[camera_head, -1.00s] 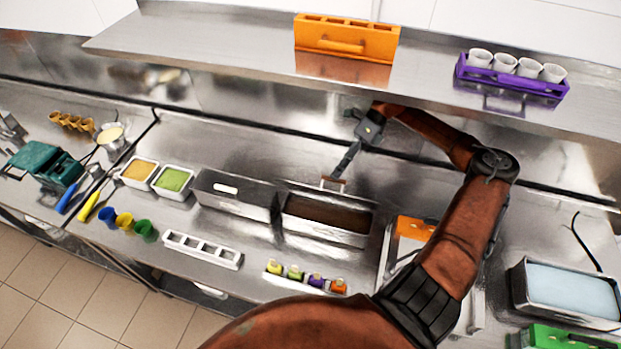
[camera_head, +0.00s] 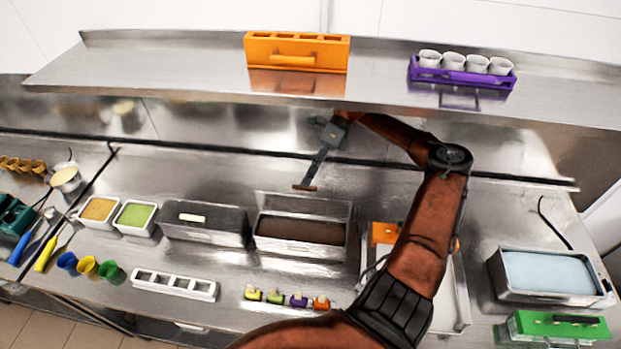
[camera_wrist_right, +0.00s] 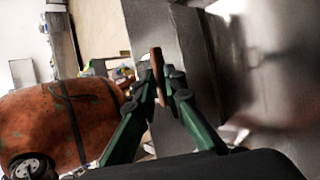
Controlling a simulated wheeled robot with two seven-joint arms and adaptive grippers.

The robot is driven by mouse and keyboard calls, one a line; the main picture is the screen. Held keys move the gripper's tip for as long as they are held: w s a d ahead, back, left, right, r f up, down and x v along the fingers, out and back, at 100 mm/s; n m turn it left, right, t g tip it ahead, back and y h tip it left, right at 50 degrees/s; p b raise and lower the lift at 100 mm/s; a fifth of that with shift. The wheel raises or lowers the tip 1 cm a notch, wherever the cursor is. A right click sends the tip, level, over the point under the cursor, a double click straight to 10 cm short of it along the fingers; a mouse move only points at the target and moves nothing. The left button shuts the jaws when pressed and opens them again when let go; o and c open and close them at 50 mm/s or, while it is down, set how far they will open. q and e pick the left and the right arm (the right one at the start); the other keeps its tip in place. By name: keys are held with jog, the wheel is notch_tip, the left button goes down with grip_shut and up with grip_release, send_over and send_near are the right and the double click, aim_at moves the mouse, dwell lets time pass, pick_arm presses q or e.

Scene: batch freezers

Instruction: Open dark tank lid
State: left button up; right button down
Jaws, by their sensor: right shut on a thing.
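The dark tank (camera_head: 300,230) is a steel box set in the counter in the head view. Its top is open and dark brown contents show. Its steel lid (camera_head: 320,207) stands raised along the tank's back edge, with a brown handle (camera_head: 305,188) at the top. My right gripper (camera_head: 318,172) reaches down from behind and is shut on the handle. In the right wrist view, the fingers of my right gripper (camera_wrist_right: 163,92) close on the brown handle (camera_wrist_right: 157,72), beside a grey metal surface. My left gripper is not in view.
A closed steel tank (camera_head: 205,222) stands just left of the dark tank. Small coloured pieces (camera_head: 285,298) and a white rack (camera_head: 175,284) lie in front. The shelf (camera_head: 180,75) overhangs the back. A tray of pale blue liquid (camera_head: 548,272) is at right.

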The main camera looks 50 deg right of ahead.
jog(key=c, duration=2.5)
grip_release()
jog(key=f, duration=0.1)
jog(key=s+f, duration=0.1)
jog(key=shift+a+f+g, duration=0.2)
jog(key=shift+f+g, duration=0.1)
jog(key=o, duration=0.5)
jog(key=shift+w+a, duration=0.15)
jog(key=shift+w, duration=0.2)
jog(key=shift+o, duration=0.2)
jog(key=shift+d+r, duration=0.2)
jog(key=shift+r, duration=0.2)
